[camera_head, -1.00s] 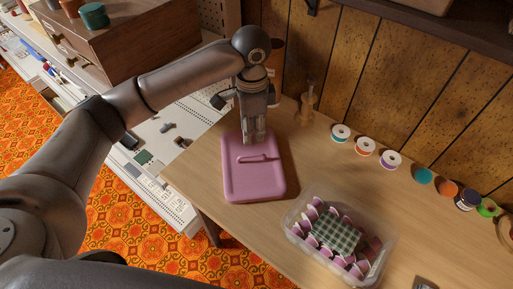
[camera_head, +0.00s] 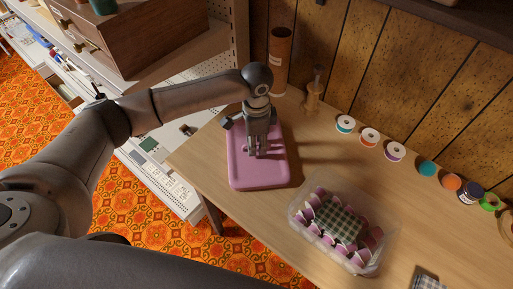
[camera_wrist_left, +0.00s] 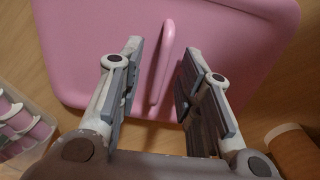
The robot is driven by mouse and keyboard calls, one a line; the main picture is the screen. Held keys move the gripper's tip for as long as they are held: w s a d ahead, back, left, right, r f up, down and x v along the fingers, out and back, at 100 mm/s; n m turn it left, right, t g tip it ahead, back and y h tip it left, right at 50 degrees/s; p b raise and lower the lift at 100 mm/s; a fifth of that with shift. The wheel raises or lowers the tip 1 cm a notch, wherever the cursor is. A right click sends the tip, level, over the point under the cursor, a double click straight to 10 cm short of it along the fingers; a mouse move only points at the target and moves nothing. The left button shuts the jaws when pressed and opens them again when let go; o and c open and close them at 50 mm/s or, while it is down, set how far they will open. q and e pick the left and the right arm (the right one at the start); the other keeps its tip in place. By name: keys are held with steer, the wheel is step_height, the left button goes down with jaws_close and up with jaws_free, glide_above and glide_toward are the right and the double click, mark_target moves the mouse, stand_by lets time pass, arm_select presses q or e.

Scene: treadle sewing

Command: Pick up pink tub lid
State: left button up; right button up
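My left gripper (camera_head: 262,152) is above the lid, pointing down at the handle. In the left wrist view its two fingers (camera_wrist_left: 158,88) are apart, one on each side of the handle, with gaps to both. My right gripper is not in view.
A clear bin (camera_head: 301,226) with pink-and-white pieces and checked cloth stands to the right. Thread spools (camera_head: 369,137) line the back edge. A brown cylinder (camera_head: 279,60) and a wooden spindle (camera_head: 313,90) stand behind the gripper. Bare tabletop lies between lid and bin.

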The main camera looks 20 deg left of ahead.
arm_select(q)
jaws_close()
